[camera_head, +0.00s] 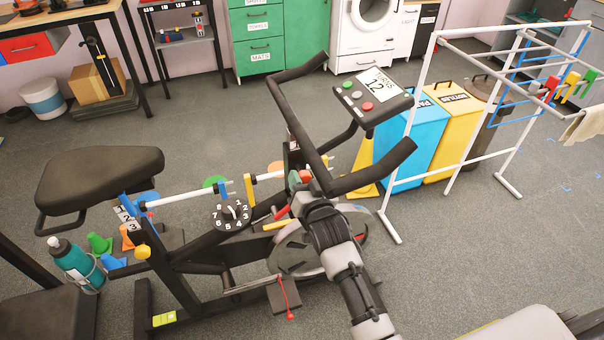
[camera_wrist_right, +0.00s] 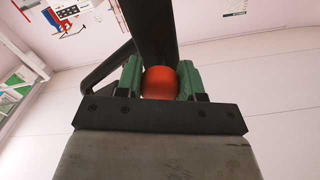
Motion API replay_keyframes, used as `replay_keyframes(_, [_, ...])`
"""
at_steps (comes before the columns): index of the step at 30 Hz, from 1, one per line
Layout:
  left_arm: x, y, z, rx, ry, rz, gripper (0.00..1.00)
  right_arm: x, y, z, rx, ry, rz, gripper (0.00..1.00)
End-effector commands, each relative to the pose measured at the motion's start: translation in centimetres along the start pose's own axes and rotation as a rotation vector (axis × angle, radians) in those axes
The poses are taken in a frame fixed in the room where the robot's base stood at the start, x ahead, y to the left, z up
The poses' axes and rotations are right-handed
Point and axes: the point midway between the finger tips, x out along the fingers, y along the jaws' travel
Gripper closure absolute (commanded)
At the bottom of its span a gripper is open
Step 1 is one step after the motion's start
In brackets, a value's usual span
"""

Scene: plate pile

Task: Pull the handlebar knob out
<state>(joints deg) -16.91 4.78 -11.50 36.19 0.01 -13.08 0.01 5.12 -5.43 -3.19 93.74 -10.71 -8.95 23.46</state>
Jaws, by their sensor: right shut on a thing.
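The exercise bike (camera_head: 185,240) stands in the middle of the head view, with its black handlebar (camera_head: 305,125) and a console (camera_head: 370,98) on top. My right arm comes up from the bottom to the handlebar post. My right gripper (camera_head: 302,180) is at the post, below the grips, and the arm hides part of it. In the right wrist view the green fingers (camera_wrist_right: 160,82) are closed on both sides of a round orange-red knob (camera_wrist_right: 160,83). The knob sits against the black post (camera_wrist_right: 150,30). My left gripper is not in view.
A black saddle (camera_head: 100,178) and a numbered dial (camera_head: 231,214) are on the bike. A white drying rack (camera_head: 432,120) stands close on the right, before blue (camera_head: 415,140) and yellow (camera_head: 460,125) bins. A teal bottle (camera_head: 78,262) is at left. Floor at lower right is mostly clear.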

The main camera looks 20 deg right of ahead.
Motion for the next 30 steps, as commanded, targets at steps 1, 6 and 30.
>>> replay_keyframes(1, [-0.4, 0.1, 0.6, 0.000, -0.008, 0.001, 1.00, -0.3, 0.0, 0.0, 0.000, -0.006, 0.003, 1.00])
replay_keyframes(6, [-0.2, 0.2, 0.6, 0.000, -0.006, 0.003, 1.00, -0.3, 0.1, 0.2, 0.000, -0.004, 0.002, 1.00])
replay_keyframes(30, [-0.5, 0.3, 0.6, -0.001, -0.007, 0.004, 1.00, -3.9, 0.1, 0.2, 0.002, -0.007, 0.003, 0.36])
